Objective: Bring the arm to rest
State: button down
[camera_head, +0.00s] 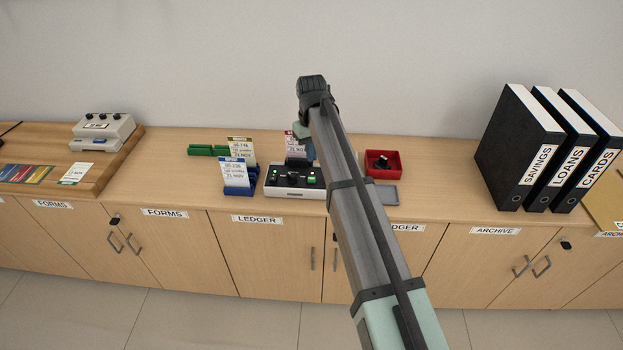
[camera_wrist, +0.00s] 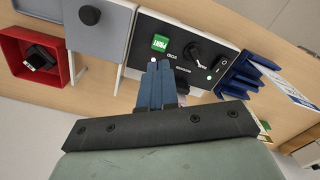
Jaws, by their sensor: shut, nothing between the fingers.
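My gripper (camera_head: 309,153) hangs over the teller counter (camera_head: 225,207), partly hidden behind my own arm in the head view. In the wrist view its blue fingers (camera_wrist: 155,85) are together with nothing between them. They show against the near edge of a black-topped machine (camera_wrist: 200,62) with a green PRINT button and a dark knob. The same machine sits below my gripper in the head view (camera_head: 293,193). Whether the fingertips touch it I cannot tell.
A red tray (camera_head: 398,171) holding a black object and a grey pad (camera_head: 386,196) lie right of my arm. Left of the machine, a blue holder (camera_head: 240,191) and a green holder (camera_head: 200,150) stand with cards. Upright binders (camera_head: 515,140) stand at right.

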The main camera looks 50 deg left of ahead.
jog(key=shift+r, duration=0.5)
